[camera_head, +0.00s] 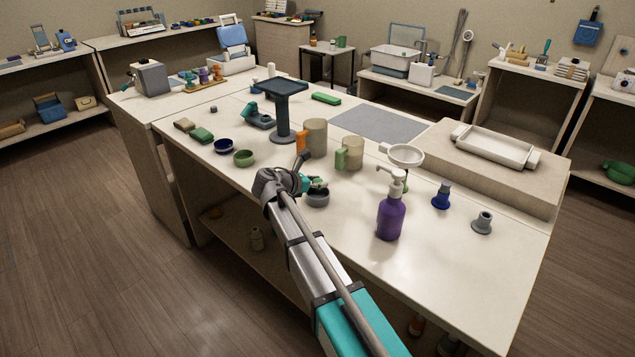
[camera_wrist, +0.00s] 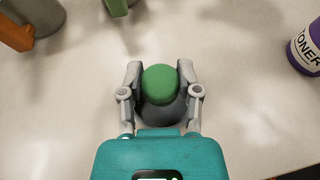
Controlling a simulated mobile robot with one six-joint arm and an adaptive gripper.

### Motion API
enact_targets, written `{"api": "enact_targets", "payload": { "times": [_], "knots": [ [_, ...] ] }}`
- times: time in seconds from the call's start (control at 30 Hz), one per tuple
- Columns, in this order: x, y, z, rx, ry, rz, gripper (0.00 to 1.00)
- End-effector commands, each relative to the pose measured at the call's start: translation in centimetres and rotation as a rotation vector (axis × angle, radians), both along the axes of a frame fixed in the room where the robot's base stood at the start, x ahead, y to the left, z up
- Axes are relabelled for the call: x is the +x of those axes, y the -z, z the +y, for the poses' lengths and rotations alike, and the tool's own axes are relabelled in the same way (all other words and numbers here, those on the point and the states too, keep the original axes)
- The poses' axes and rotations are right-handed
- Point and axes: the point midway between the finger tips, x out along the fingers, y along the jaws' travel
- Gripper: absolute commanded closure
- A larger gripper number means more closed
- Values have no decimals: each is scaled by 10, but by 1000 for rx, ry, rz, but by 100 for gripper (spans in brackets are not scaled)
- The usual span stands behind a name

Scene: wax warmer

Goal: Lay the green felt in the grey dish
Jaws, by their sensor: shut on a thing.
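The green felt (camera_wrist: 160,82) is a rounded green piece between the two fingers of my gripper (camera_wrist: 161,92) in the wrist view. My gripper, also in the head view (camera_head: 314,184), is shut on it. The grey dish (camera_head: 317,200) stands on the white worktop directly below my gripper. In the wrist view the dish (camera_wrist: 163,119) shows under and nearer than the felt, partly hidden by the felt and fingers. I cannot tell whether the felt touches the dish.
A blue dish (camera_head: 223,146) and a green dish (camera_head: 243,159) stand to the left. Orange-handled (camera_head: 316,138) and green-handled (camera_head: 350,152) mugs stand behind. A purple pump bottle (camera_head: 391,216) stands to the right. The worktop in front of the bottle is clear.

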Motion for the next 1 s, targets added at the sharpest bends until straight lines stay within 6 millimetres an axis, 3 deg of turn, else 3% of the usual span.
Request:
{"api": "enact_targets", "payload": {
  "times": [0.3,1.0],
  "knots": [
    [0,13,0,0,0,0,75],
    [0,13,0,0,0,0,75]
  ]
}}
